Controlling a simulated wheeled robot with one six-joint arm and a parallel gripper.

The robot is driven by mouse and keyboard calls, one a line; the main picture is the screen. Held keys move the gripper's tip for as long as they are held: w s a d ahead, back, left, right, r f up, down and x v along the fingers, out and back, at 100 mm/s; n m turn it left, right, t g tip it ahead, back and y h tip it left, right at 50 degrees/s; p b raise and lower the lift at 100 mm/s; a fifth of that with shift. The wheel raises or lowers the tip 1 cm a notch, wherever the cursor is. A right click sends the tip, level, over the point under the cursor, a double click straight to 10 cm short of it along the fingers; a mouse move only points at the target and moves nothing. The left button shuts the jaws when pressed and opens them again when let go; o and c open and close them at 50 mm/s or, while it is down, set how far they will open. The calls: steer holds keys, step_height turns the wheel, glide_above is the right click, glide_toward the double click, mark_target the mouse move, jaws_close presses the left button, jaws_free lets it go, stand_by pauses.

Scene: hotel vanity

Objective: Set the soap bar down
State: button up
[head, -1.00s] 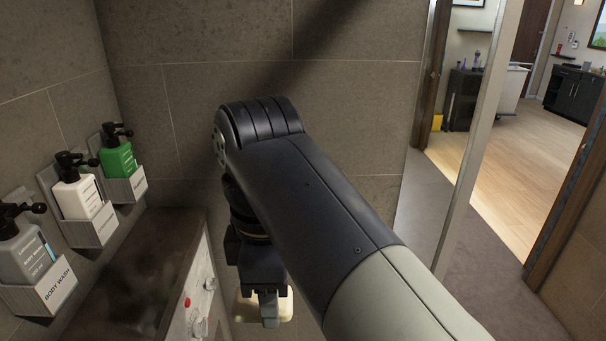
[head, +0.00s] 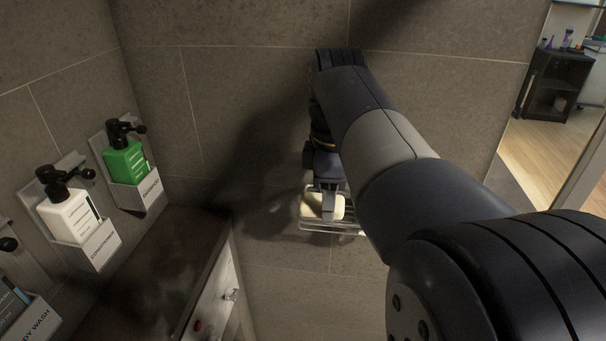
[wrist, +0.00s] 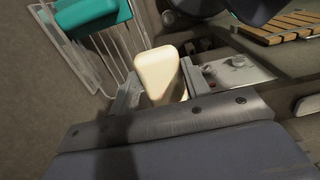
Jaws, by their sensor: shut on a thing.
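The cream soap bar (head: 338,209) is held in my gripper (head: 326,208), close to the tiled wall. In the wrist view, the soap bar (wrist: 158,72) sits between the two fingers of my gripper (wrist: 160,92). A wire rack (head: 325,227) shows around and just below the soap in the head view. In the wrist view the rack (wrist: 115,50) lies to the upper left of the soap, with a teal block (wrist: 90,15) on it. I cannot tell whether the soap touches the rack.
A dark ledge (head: 150,275) stands at the lower left, with a knob and fitting (head: 230,294) on its pale side. White (head: 70,215) and green (head: 125,160) pump bottles sit in wall holders at the left. Wooden slats (wrist: 285,27) show in the wrist view's upper right.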

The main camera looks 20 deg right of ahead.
steer(key=w+d, duration=0.1)
steer(key=w+d+f+p, duration=0.1)
steer(key=w, duration=0.1)
steer(key=w+d+f, duration=0.1)
steer(key=w, duration=0.1)
steer(key=shift+w+d+f, duration=0.1)
steer(key=shift+d, duration=0.15)
step_height(320, 180, down, 4)
steer(key=shift+p, duration=0.45)
steer(key=shift+w+d+f+p, duration=0.1)
steer(key=shift+f+p, duration=0.2)
steer(key=shift+f, duration=0.1)
steer(key=shift+f, duration=0.25)
steer(key=o, duration=1.1)
